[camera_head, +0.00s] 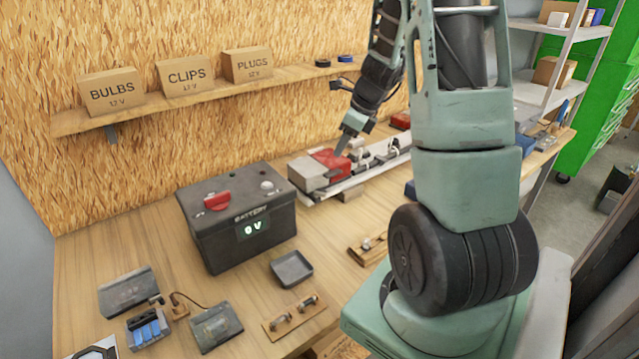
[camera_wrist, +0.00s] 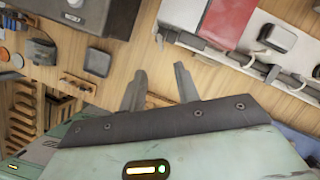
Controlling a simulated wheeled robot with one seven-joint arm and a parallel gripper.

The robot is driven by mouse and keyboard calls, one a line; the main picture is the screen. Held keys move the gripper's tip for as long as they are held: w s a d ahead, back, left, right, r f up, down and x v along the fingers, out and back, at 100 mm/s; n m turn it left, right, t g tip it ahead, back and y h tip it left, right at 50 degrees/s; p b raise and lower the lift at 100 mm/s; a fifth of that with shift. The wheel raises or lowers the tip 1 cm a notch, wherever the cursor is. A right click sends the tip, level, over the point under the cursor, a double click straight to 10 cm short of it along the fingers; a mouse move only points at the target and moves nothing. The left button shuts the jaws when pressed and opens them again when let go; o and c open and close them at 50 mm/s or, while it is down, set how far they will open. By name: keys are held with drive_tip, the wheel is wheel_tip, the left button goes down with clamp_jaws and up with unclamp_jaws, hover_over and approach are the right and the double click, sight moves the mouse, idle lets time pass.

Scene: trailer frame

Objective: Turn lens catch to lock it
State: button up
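The red lens (camera_head: 328,163) lies on the light unit at the near end of the long white trailer bar (camera_head: 385,165). In the wrist view the red lens (camera_wrist: 226,18) is at the top, beside a pale grey block (camera_wrist: 184,14). I cannot make out the lens catch for certain; a small grey tab (camera_wrist: 159,41) shows below the block. My gripper (camera_wrist: 160,70) is open, with an empty gap between its two fingers. In the head view my gripper (camera_head: 346,141) points down just above or beside the red lens; contact cannot be told.
A black battery box (camera_head: 238,220) reading 0 V stands left of the bar. A small dark tray (camera_head: 292,268) and a board with metal contacts (camera_head: 293,314) lie in front. Labelled boxes (camera_head: 190,77) sit on the wall shelf. Bare bench lies between tray and bar.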

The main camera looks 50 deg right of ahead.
sight(317, 192)
drive_tip(key=x, duration=1.6)
drive_tip(key=shift+s+f, duration=0.1)
clamp_jaws()
